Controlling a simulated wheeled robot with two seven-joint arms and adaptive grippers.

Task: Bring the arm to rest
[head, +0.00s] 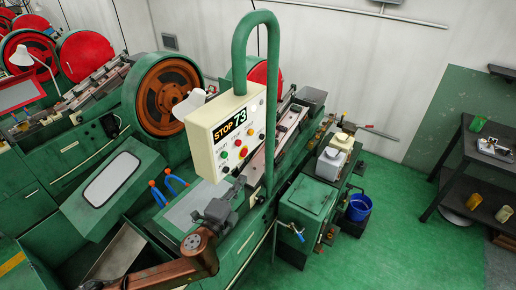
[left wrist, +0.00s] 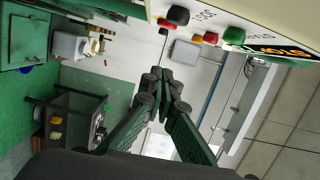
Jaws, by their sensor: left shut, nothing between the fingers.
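My left arm comes in from the bottom of the head view, and its dark left gripper (head: 237,187) is just below the cream control box (head: 205,153). The gripper is shut and empty; in the left wrist view its green-sided fingers (left wrist: 165,90) meet at the tips. The box hangs from a green curved post and shows "STOP 73" above several coloured buttons. Its button face also shows upside down at the top right of the left wrist view (left wrist: 270,22), apart from the fingers. My right gripper is in neither view.
A green machine with a large rust-brown flywheel (head: 162,95) stands behind the box, with more machines at left. A green cabinet (head: 308,200), a blue bucket (head: 359,207) and a dark shelf (head: 458,165) are at right. Green floor (head: 400,235) between them is clear.

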